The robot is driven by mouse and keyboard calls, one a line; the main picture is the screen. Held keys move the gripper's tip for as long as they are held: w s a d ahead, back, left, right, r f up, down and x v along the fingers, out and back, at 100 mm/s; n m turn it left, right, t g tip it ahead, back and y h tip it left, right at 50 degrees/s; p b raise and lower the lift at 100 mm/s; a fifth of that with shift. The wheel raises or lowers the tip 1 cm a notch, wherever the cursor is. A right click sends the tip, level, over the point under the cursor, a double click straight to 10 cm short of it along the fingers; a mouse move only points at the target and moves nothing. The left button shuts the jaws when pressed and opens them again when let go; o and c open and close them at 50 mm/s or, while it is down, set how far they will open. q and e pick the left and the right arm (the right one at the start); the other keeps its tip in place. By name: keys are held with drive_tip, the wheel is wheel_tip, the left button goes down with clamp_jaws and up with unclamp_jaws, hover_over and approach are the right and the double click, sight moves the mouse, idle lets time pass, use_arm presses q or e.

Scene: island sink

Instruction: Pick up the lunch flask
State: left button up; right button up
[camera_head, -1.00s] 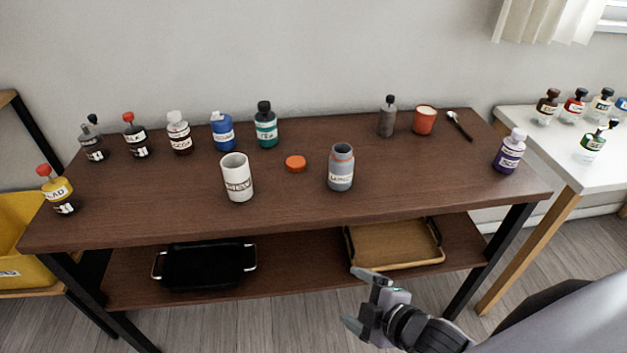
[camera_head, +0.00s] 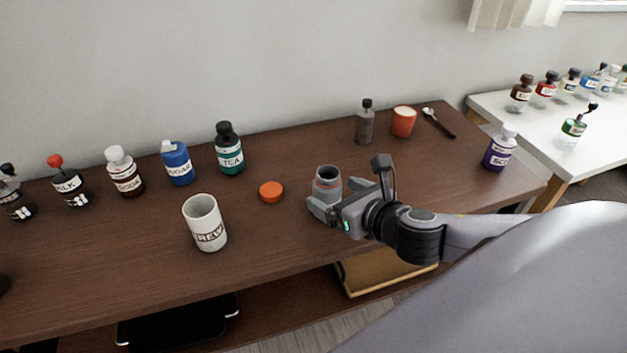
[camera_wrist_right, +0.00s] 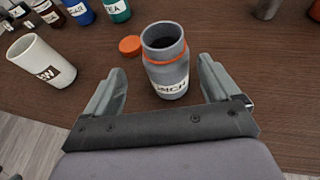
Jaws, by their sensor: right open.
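The lunch flask (camera_head: 327,184) is a grey, open-topped container with an orange ring, upright on the brown table. In the head view my right gripper partly hides its lower part. In the right wrist view the flask (camera_wrist_right: 167,68) stands just ahead of the fingers, roughly between their lines, with its label facing me. An orange lid (camera_head: 271,191) lies on the table to its left; it also shows in the wrist view (camera_wrist_right: 130,45). My right gripper (camera_head: 345,187) is open and empty, low beside the flask. My left gripper is not in view.
A white mug (camera_head: 206,223) stands left of the lid. Several labelled bottles, including the green tea bottle (camera_head: 229,150), line the back left. A dark grey bottle (camera_head: 365,124), an orange cup (camera_head: 403,122) and a spoon (camera_head: 440,123) are behind. A purple bottle (camera_head: 498,150) stands at right.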

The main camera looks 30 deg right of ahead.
drive_tip(key=shift+w+f, duration=0.25)
drive_tip(key=shift+w, duration=0.45)
drive_tip(key=x, duration=0.4)
drive_tip(key=shift+d+f, duration=0.35)
drive_tip(key=shift+d, duration=0.05)
drive_tip(key=shift+w+f, duration=0.25)
drive_tip(key=shift+w, duration=0.35)
drive_tip(key=shift+c, duration=0.3)
drive_tip(key=c, duration=1.1)
